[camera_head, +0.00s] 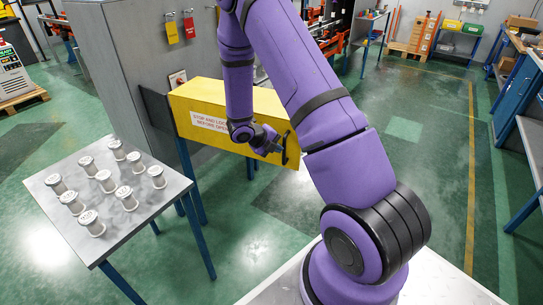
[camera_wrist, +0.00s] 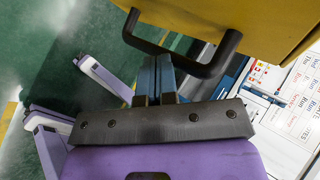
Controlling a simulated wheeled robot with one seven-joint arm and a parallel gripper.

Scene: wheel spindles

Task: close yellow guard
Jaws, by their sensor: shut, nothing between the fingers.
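The yellow guard (camera_head: 207,107) is a long panel with a white warning sign, at the front of the grey machine in the head view. Its left end is by a dark plate and its right end stands near my arm. A black handle (camera_head: 284,149) is at that right end. In the wrist view the guard (camera_wrist: 240,18) fills the top, with its black bar handle (camera_wrist: 203,71) below it. My gripper (camera_head: 273,147) is right beside the handle. In the wrist view my gripper (camera_wrist: 156,84) is shut and empty near the bar; contact cannot be told.
A table (camera_head: 152,212) with several metal spindles (camera_head: 129,198) stands at the left, close to the guard. The grey machine (camera_head: 115,65) rises behind the guard. Green floor (camera_head: 400,130) is open at the right, before blue workbenches (camera_head: 518,95).

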